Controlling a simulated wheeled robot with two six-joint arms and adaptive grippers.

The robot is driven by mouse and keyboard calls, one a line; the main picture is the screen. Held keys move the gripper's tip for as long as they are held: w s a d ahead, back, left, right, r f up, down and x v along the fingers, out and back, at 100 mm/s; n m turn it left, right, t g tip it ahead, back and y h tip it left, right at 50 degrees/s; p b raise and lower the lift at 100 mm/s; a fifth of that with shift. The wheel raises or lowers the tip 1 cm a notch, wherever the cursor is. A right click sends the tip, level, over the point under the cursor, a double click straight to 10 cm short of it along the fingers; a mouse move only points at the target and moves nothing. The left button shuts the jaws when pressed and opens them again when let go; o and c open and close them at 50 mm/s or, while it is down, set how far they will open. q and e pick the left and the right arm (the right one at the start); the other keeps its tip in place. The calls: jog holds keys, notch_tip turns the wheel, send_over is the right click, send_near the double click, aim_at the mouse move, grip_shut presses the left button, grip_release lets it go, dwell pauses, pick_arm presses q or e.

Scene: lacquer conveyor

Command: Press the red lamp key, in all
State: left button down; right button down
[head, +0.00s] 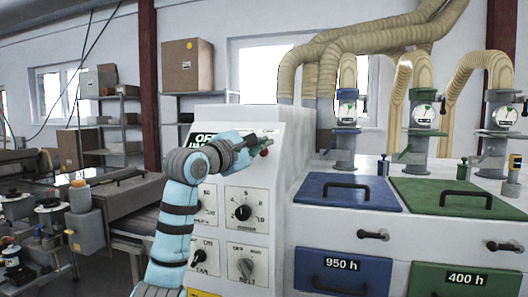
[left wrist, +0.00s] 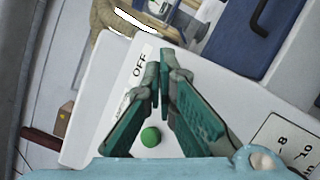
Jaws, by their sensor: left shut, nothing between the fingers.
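The control panel (head: 280,170) is a white sloped-front cabinet with a sign at its top starting "OFF". A small red key (head: 264,153) shows at the upper right of the panel, right beside my left gripper (head: 254,143). The left gripper is shut and empty, its fingertips close to the panel's upper face; I cannot tell whether they touch the key. In the left wrist view the shut teal fingers (left wrist: 159,82) lie over the panel, and a round green key (left wrist: 151,137) shows between them. The red key does not show there. My right gripper is not in view.
Dark rotary knobs (head: 243,213) sit lower on the panel behind my left arm. A blue-lidded bin (head: 345,205) marked 950 h and a green-lidded bin (head: 480,212) marked 400 h stand to the right. A bench with bottles and jars (head: 50,215) is at the left.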

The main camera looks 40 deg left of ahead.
pick_arm(q)
jog(key=s+r, duration=0.1)
jog(key=s, duration=0.1)
jog(key=s+d+r, duration=0.1)
jog(key=r, duration=0.1)
jog(key=shift+s+d, duration=0.2)
jog(key=shift+s, duration=0.2)
jog(key=shift+w, duration=0.1)
dwell(0.8)
